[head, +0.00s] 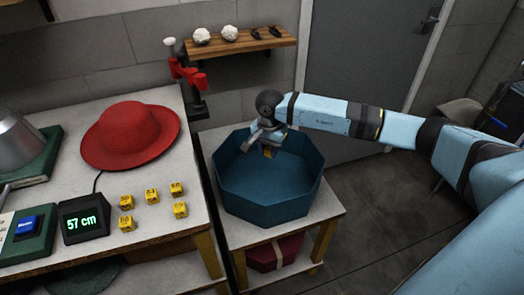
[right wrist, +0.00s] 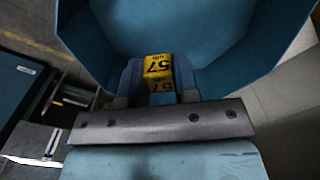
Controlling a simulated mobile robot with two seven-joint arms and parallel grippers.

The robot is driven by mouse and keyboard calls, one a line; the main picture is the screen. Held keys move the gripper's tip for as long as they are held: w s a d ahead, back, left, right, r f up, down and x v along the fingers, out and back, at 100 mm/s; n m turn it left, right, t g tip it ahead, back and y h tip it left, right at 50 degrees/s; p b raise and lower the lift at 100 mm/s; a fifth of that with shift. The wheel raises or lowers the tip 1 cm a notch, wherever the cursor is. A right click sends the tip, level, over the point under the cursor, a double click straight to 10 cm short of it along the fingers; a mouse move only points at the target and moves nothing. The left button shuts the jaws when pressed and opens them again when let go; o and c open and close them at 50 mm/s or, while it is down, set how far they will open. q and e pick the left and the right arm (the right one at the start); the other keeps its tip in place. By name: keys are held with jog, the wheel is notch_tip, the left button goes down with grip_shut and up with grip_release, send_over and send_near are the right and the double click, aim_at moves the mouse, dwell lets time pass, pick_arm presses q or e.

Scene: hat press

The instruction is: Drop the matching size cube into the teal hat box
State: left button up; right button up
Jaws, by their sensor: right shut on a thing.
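The teal hat box (head: 265,205) is an open octagonal box on a small stand right of the main table. It also fills the upper part of the right wrist view (right wrist: 215,30). My right gripper (head: 268,150) is over the box opening, shut on a yellow cube (right wrist: 158,66) marked 57. Several other yellow cubes (head: 152,195) lie on the table. A display (head: 83,218) beside them reads 57 cm. My left gripper is not in view.
A red hat (head: 131,137) lies on the table (head: 160,235) behind the cubes. A wooden shelf (head: 240,42) with small items is on the wall. A dark red box (head: 275,252) sits under the hat box stand (head: 318,212).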

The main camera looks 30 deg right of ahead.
notch_tip(320, 180, down, 3)
jog(key=shift+a+f+b, duration=0.1)
jog(key=shift+f+b, duration=0.05)
jog(key=shift+b, duration=0.7)
notch_tip(320, 180, down, 2)
jog(key=f+b, duration=0.1)
jog(key=b, duration=0.3)
send_near(267, 194)
notch_tip(267, 194, down, 5)
jog(key=b, duration=0.5)
jog(key=shift+s+r, duration=0.1)
jog(key=shift+r, duration=0.1)
jog(key=shift+f+b, duration=0.4)
jog(key=shift+f, duration=0.55)
pick_arm(q)
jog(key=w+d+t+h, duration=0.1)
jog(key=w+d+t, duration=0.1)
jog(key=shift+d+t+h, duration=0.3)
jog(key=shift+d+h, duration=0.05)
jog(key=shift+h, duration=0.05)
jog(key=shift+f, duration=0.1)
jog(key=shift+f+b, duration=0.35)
jog(key=shift+b, duration=0.3)
pick_arm(e)
jog(key=shift+f, duration=0.5)
